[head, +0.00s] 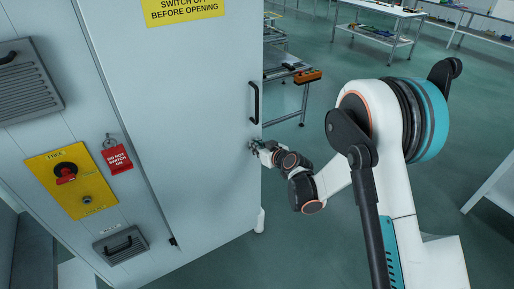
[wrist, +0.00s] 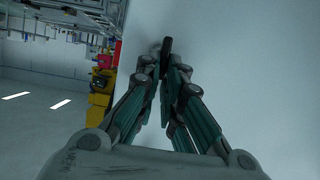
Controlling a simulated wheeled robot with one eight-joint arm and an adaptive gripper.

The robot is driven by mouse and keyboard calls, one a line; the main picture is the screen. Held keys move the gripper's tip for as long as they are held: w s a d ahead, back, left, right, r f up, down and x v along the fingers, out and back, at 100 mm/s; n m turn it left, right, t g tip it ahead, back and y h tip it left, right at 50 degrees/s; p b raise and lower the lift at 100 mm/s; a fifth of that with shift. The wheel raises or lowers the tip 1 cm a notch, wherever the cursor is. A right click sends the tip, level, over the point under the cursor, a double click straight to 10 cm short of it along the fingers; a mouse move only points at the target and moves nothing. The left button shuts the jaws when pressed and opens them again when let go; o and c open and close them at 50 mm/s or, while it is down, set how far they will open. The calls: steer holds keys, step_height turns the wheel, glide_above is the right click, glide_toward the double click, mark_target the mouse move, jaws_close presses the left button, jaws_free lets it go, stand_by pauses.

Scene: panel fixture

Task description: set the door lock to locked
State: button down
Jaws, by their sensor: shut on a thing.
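The large pale grey cabinet door (head: 200,90) stands to the left of my arm in the head view, with a black vertical handle (head: 255,103) near its right edge. My gripper (head: 254,147) is at the door face, just below that handle. In the wrist view my gripper (wrist: 164,72) has its fingers brought together at the door surface (wrist: 240,70), with a dark piece (wrist: 166,46) at and beyond the tips. My gripper is shut on the door lock, which the fingers mostly hide. I cannot read the lock's setting.
Left of the door are a yellow plate (head: 45,188) with a red rotary switch (head: 66,174), a red tag (head: 117,158) and vents. A yellow warning sign (head: 183,10) is at the door's top. Workbenches (head: 375,30) stand behind. Open floor lies right of the door.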

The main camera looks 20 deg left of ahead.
steer(key=f+m+g+y+b, duration=0.1)
steer(key=m+y+b, duration=0.1)
steer(key=m+b, duration=0.2)
steer(key=w+d+m+g+y+b, duration=0.1)
steer(key=m+y+b, duration=0.1)
steer(key=m+b, duration=0.2)
steer(key=w+f+m+g+y+b, duration=0.1)
steer(key=m+y+b, duration=0.2)
steer(key=m+b, duration=0.1)
steer(key=shift+d+f+m, duration=0.3)
steer(key=shift+d+m, duration=0.05)
steer(key=shift+m, duration=0.25)
stand_by(0.6)
steer(key=c, duration=1.7)
jaws_free()
